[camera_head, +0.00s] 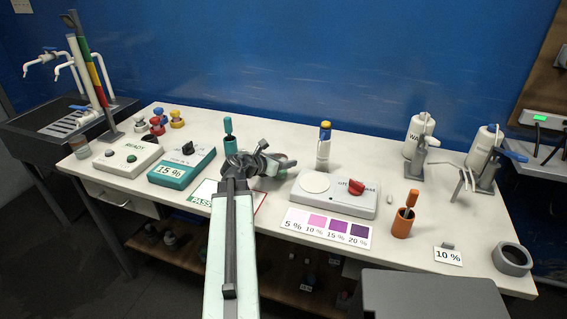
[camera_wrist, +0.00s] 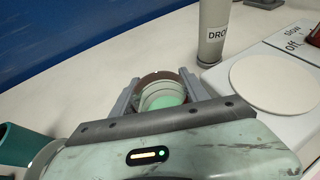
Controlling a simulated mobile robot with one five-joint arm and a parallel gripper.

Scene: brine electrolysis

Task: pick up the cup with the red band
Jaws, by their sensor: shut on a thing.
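The cup has a brownish-red edge and a pale green inside. Its band is not clearly seen, and I cannot tell whether its base touches the bench.
A grey stirrer plate (camera_head: 335,208) with a red knob stands to the right of my gripper, with a dropper bottle (camera_head: 323,148) behind it. An orange holder (camera_head: 402,224) stands farther right.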

